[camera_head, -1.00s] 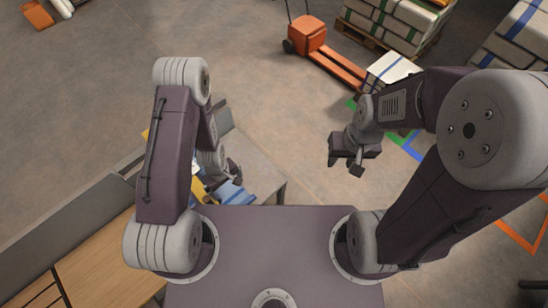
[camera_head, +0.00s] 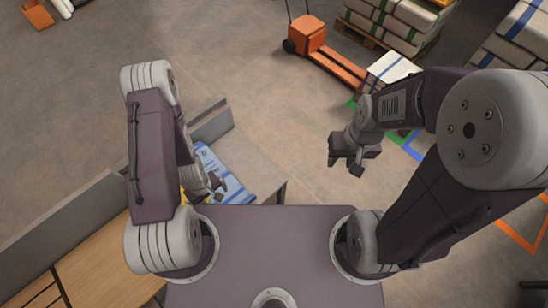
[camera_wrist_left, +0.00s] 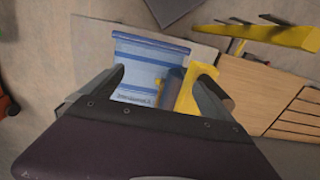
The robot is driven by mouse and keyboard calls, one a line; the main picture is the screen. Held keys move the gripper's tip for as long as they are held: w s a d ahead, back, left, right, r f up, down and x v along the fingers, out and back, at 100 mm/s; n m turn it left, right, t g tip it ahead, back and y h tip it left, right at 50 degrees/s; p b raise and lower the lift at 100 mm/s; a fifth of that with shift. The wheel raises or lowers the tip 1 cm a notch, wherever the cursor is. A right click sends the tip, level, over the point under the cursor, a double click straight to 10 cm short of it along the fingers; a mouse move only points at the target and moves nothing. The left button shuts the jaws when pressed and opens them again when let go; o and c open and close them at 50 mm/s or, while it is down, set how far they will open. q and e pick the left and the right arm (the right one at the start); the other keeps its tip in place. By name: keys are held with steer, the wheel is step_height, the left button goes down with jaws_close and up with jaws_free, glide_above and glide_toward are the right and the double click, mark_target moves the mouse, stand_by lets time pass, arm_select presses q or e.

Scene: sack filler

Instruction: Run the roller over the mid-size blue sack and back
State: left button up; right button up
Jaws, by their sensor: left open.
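A blue and white sack (camera_head: 237,188) lies flat on a grey table to my left. It also shows in the left wrist view (camera_wrist_left: 140,62), between the fingers in the picture. My left gripper (camera_head: 217,187) is open over the sack's near-left side; nothing is seen held. In the left wrist view (camera_wrist_left: 160,82) a yellow piece (camera_wrist_left: 194,90) lies beside the sack, partly behind the right finger. I cannot tell whether it belongs to the roller, and no roller shows clearly. My right gripper (camera_head: 346,165) hangs above the floor, open and empty, far from the sack.
A yellow stand-like part (camera_wrist_left: 262,34) shows beyond the sack near a wooden bench (camera_head: 98,240). A grey upright panel (camera_head: 212,122) edges the table. An orange pallet truck (camera_head: 308,36) and stacked sacks (camera_head: 400,22) stand at the back. The middle floor is clear.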

step_height(320, 180, up, 8)
steer(key=p, duration=0.7)
steer(key=shift+f+p, duration=0.2)
steer(key=shift+p, duration=0.15)
